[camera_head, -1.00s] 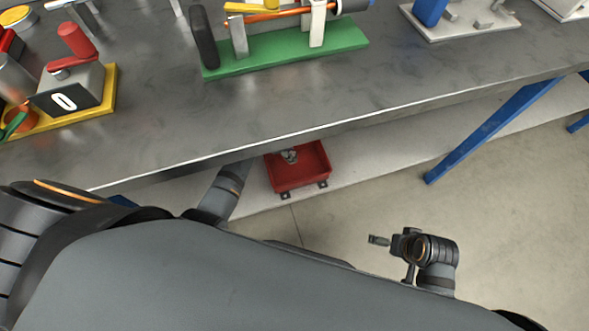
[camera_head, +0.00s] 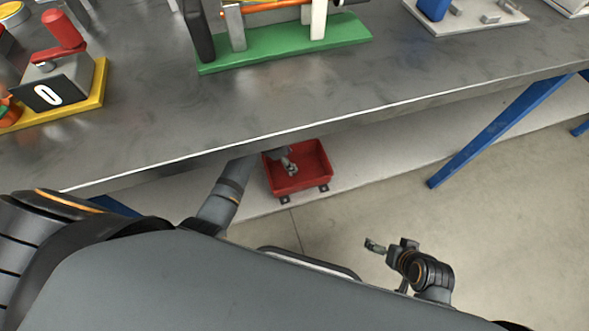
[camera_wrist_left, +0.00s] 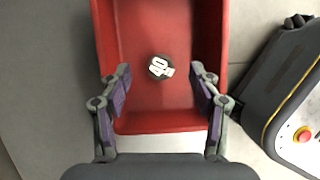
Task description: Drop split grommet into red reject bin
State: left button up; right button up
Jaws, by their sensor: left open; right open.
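The red reject bin (camera_head: 318,166) stands on the pale surface below the table edge. It fills the middle of the left wrist view (camera_wrist_left: 205,35). A small dark round piece with white marks (camera_wrist_left: 162,67) lies on the bin floor there and appears to be the grommet; its split cannot be made out. My left gripper (camera_head: 290,167) reaches down over the bin, partly hidden by the table edge. In the left wrist view its fingers (camera_wrist_left: 160,90) are wide apart, with nothing between their tips. My right gripper (camera_head: 376,246) is open and empty over the floor.
A blue leg (camera_head: 490,135) stands right of the bin. The floor at right is clear.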

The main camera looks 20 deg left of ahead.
pick_arm(q)
jog(key=shift+r, duration=0.1)
jog(key=v, duration=1.2)
jog(key=shift+s, duration=0.1)
